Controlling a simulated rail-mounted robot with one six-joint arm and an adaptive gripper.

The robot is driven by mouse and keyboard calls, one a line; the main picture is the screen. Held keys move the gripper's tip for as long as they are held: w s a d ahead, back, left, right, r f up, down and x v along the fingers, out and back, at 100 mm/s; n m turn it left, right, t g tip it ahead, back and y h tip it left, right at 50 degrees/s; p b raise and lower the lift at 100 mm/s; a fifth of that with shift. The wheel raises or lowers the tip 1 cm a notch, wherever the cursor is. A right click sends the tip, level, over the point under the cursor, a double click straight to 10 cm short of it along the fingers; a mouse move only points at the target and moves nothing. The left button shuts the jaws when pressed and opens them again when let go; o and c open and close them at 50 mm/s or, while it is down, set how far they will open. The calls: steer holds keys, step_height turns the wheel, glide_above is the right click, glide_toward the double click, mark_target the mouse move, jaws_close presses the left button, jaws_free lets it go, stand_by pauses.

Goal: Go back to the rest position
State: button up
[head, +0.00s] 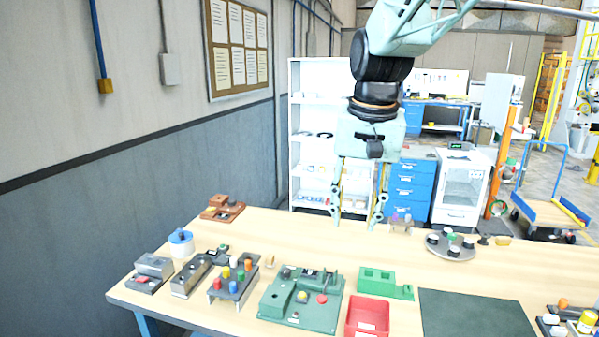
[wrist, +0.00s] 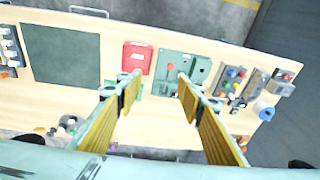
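My gripper (head: 356,218) hangs above the back middle of the wooden table (head: 285,228), pointing down. Its two fingers are spread apart with nothing between them. The wrist view also shows the open gripper (wrist: 154,84) with its yellowish finger pads above the table. A green fixture (head: 301,299) with a red knob and levers sits on the table in front of the gripper. A small green block (head: 385,283) and a red tray (head: 367,317) are to its right.
A dark green mat (head: 478,313) lies at the front right. A round grey plate (head: 451,246) with black and green pieces stands behind it. A rack of coloured pegs (head: 234,281), a blue-topped spool (head: 181,242) and a brown wooden piece (head: 222,208) stand on the left.

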steer(key=s+d+f+n+b, duration=0.1)
steer(key=s+d, duration=0.2)
steer(key=s, duration=0.8)
steer(key=s+d+f+t+b, duration=0.1)
steer(key=s+d, duration=0.2)
steer(key=s, duration=0.9)
steer(key=s+d+f+n+t+b, duration=0.1)
steer(key=s+d+b, duration=0.1)
steer(key=s, duration=1)
steer(key=shift+s+d+f+n, duration=0.2)
steer(key=shift+d+f+n, duration=0.1)
steer(key=shift+d+f, duration=0.1)
step_height(320, 180, down, 8)
steer(key=b, duration=0.8)
steer(key=shift+r, duration=0.15)
step_height(320, 180, down, 6)
steer(key=b, duration=0.5)
steer(key=shift+r, duration=0.25)
